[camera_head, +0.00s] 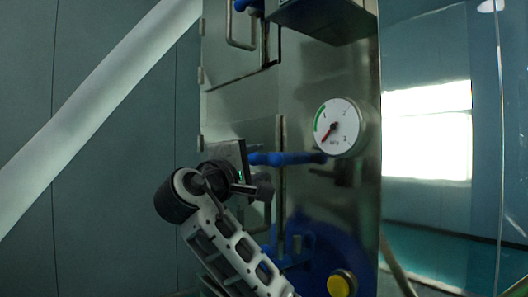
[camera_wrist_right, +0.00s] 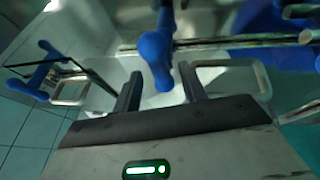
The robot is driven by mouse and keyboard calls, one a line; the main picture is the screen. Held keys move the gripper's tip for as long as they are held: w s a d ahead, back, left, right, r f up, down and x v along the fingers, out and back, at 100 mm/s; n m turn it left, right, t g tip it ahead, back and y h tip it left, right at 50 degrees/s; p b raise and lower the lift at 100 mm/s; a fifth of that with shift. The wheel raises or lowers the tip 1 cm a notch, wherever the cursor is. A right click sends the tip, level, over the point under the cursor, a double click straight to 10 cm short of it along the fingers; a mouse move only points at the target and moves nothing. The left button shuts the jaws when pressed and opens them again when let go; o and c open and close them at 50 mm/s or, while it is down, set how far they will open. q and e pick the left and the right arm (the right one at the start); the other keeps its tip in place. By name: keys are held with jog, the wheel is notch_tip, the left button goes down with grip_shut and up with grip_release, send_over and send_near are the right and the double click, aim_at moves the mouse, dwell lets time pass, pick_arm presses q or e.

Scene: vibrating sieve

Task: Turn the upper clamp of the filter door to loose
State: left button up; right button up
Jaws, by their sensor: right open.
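The clamp of the filter door has a blue handle (camera_head: 285,158) that lies nearly level on the steel front, left of the gauge. My right gripper (camera_head: 240,172) is at the handle's left end, in front of the door. In the right wrist view the blue handle (camera_wrist_right: 157,62) points toward me, its rounded end between the two open fingers (camera_wrist_right: 160,88). Gaps show on both sides of it; I cannot tell how deep it sits between them. The clamp's base is partly hidden. My left gripper is not in view.
A round pressure gauge (camera_head: 338,127) sits right of the handle. A metal loop handle (camera_wrist_right: 232,75) lies near the right finger. Another blue clamp (camera_wrist_right: 38,78) is at the left of the wrist view. A yellow button (camera_head: 341,284) is low on the front.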

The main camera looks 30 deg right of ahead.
aim_at(261, 162)
jog(key=shift+p+x, duration=0.4)
jog(key=shift+x, duration=1.35)
jog(key=c, duration=0.9)
grip_shut()
jog(key=shift+f, duration=0.1)
